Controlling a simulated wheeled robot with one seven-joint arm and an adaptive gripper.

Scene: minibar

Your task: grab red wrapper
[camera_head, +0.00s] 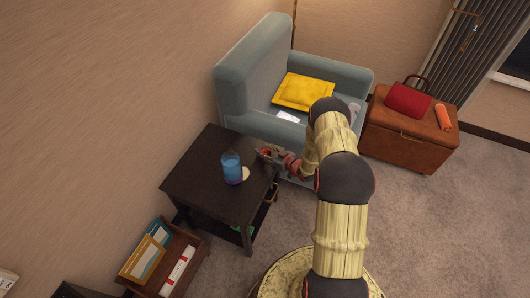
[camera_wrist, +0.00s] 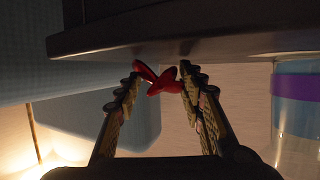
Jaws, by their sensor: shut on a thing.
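The red wrapper (camera_wrist: 157,80) is a small, twisted piece between my fingertips in the wrist view. My gripper (camera_wrist: 158,84) is shut on it, with one finger on each side. In the head view my gripper (camera_head: 268,153) is at the back right edge of the dark side table (camera_head: 198,185), beside the armchair. The wrapper shows there only as a tiny red spot. In the wrist view the dark table (camera_wrist: 240,45) fills the top of the picture, close to the wrapper. I cannot tell whether the wrapper touches it.
A blue and purple glass (camera_head: 232,168) stands on the table close to my gripper, also at the wrist view's right (camera_wrist: 298,105). A pale round item (camera_head: 244,174) lies beside it. The grey-blue armchair (camera_head: 245,75) holds a yellow cushion (camera_head: 303,92). A brown ottoman (camera_head: 405,135) stands right.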

